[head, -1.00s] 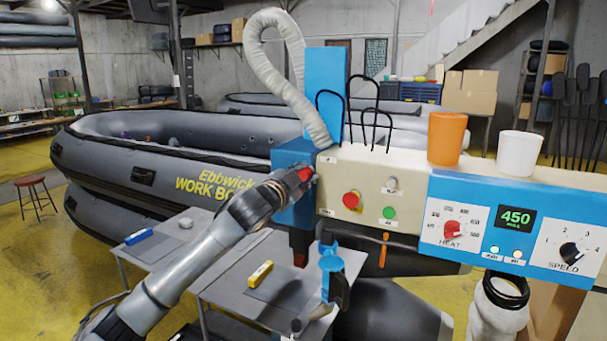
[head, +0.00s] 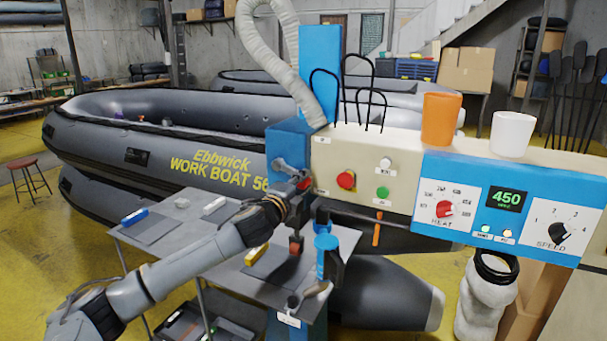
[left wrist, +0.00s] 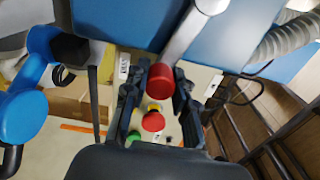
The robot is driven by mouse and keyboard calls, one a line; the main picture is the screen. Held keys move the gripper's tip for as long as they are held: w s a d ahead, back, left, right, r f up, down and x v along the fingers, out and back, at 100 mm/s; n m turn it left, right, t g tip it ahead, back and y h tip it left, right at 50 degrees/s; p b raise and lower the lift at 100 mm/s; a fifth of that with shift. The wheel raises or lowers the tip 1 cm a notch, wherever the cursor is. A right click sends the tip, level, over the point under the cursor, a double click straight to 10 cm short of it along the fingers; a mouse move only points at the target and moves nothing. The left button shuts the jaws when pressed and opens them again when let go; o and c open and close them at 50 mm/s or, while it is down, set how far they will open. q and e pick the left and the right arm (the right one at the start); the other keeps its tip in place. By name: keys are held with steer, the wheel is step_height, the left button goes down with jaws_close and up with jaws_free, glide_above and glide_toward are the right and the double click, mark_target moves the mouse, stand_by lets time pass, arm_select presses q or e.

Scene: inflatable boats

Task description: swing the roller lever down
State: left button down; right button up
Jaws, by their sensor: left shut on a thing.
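The roller lever (head: 284,166) is a grey arm on the left side of the blue machine column. In the left wrist view its bar (left wrist: 190,35) ends in a red knob (left wrist: 159,79) between my fingers. My left gripper (head: 302,186) is shut on this knob, in front of the cream control panel; it also shows in the left wrist view (left wrist: 158,90). In the head view the gripper largely hides the knob. My right gripper is not in view.
The cream panel (head: 330,182) has a red button (head: 346,180) and a green button (head: 383,191) close to my gripper. A blue part (head: 327,255) stands below right. A grey table (head: 225,275) lies under my arm. Grey boats (head: 150,150) fill the back.

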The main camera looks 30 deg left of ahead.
arm_select(q)
steer(key=shift+s+a+f+m, duration=0.1)
steer(key=shift+a+f+m, duration=0.2)
steer(key=shift+f+m, duration=0.6)
steer(key=shift+a+f+m, duration=0.3)
steer(key=shift+f+m, duration=0.25)
steer(key=shift+m, duration=0.55)
steer(key=shift+f, duration=0.1)
steer(key=c, duration=1.1)
jaws_free()
steer(key=shift+o, duration=0.2)
steer(key=s+d, duration=0.1)
steer(key=s, duration=1.1)
steer(key=shift+d, duration=0.35)
